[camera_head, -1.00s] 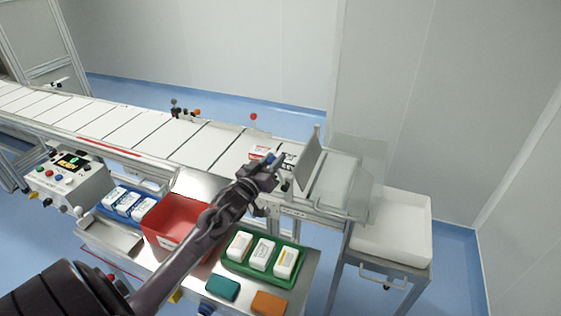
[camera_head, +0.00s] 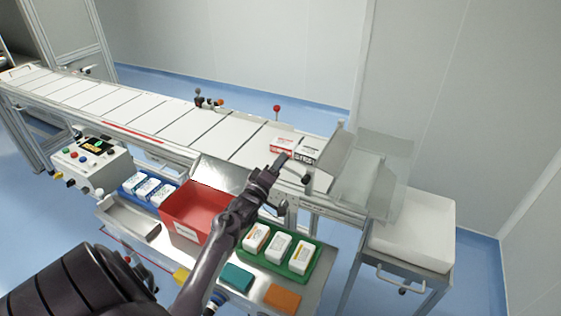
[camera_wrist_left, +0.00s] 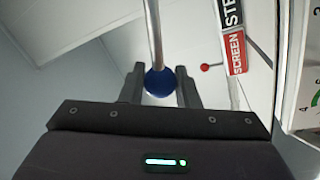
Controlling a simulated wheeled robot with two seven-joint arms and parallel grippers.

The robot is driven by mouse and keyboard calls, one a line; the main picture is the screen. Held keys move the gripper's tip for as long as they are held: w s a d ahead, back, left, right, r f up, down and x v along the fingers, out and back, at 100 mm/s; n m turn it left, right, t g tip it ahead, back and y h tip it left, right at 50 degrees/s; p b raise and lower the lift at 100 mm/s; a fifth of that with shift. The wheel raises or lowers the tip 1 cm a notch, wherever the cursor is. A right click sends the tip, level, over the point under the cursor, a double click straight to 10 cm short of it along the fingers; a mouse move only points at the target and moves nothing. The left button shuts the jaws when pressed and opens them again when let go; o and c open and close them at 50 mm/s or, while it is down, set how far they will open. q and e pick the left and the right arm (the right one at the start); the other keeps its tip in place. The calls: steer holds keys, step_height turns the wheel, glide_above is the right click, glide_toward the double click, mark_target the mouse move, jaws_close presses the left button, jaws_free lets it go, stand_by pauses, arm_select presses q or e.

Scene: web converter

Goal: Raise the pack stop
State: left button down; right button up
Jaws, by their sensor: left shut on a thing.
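The pack stop appears to be the upright grey plate (camera_head: 333,154) across the conveyor's right end in the head view; it leans slightly. My left gripper (camera_head: 272,168) is at the conveyor's front edge, just left of the plate. In the left wrist view my left gripper (camera_wrist_left: 163,88) is shut on a blue ball knob (camera_wrist_left: 160,83) at the end of a thin metal rod (camera_wrist_left: 153,35). In the head view my fingers hide the knob, and how the rod joins the plate is unclear. My right gripper is not in view.
Red and black printed packs (camera_head: 293,147) lie on the conveyor (camera_head: 190,128) beside the plate. A clear guard (camera_head: 385,165) and white bin (camera_head: 420,225) stand to the right. Below my arm are a red bin (camera_head: 200,208) and green tray (camera_head: 305,270). A control box (camera_head: 92,165) stands left.

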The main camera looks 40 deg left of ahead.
arm_select(q)
steer(key=shift+s+a+f+n, duration=0.1)
steer(key=shift+f+n, duration=0.45)
steer(key=shift+n, duration=0.05)
steer(key=c, duration=1.1)
jaws_free()
steer(key=shift+c, duration=0.2)
steer(key=b+v, duration=0.1)
steer(key=v, duration=0.6)
steer(key=shift+s+b, duration=0.35)
steer(key=shift+b, duration=0.05)
steer(key=shift+f, duration=0.1)
